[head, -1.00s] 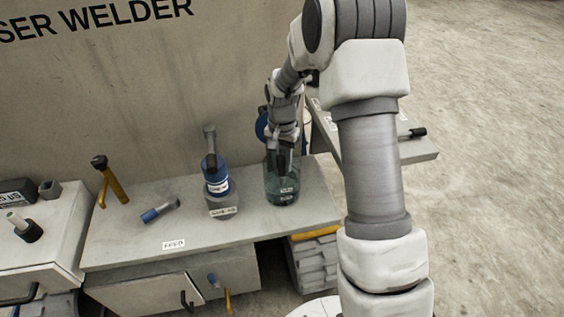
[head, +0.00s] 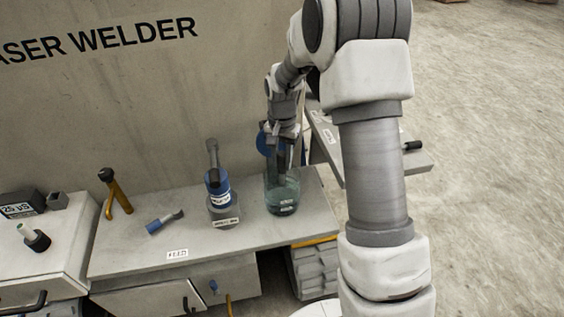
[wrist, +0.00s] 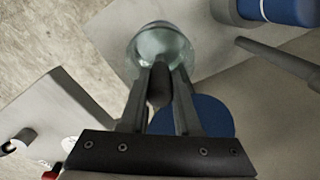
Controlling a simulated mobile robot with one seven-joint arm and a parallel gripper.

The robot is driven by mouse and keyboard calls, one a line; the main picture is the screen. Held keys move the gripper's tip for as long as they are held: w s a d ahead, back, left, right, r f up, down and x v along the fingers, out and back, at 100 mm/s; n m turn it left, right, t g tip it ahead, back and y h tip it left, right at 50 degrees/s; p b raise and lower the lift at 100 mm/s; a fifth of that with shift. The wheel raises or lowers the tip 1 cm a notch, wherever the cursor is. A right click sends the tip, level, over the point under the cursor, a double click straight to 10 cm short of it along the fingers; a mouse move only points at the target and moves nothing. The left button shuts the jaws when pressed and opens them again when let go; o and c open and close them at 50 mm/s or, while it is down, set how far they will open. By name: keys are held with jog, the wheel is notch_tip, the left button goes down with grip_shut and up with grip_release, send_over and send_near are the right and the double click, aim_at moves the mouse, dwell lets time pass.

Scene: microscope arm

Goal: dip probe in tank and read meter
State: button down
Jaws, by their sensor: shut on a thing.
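My gripper (head: 284,160) is shut on a dark, slim probe, which shows between the fingers in the wrist view (wrist: 159,85). The clear tank (head: 282,195) holds greenish liquid and stands on the bench's right part, just below the fingers. In the wrist view the tank's round mouth (wrist: 160,42) lies at the far end of the probe. I cannot tell whether the probe tip is in the liquid. A dark box with a pale display (head: 18,205), perhaps the meter, sits at the far left; its figures are too small to read surely.
A blue disc (head: 264,143) is behind my gripper. A side shelf (head: 335,150) is at right.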

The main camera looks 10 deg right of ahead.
jog(key=shift+r+p, duration=2.75)
jog(key=shift+r, duration=1.75)
jog(key=shift+s, duration=0.15)
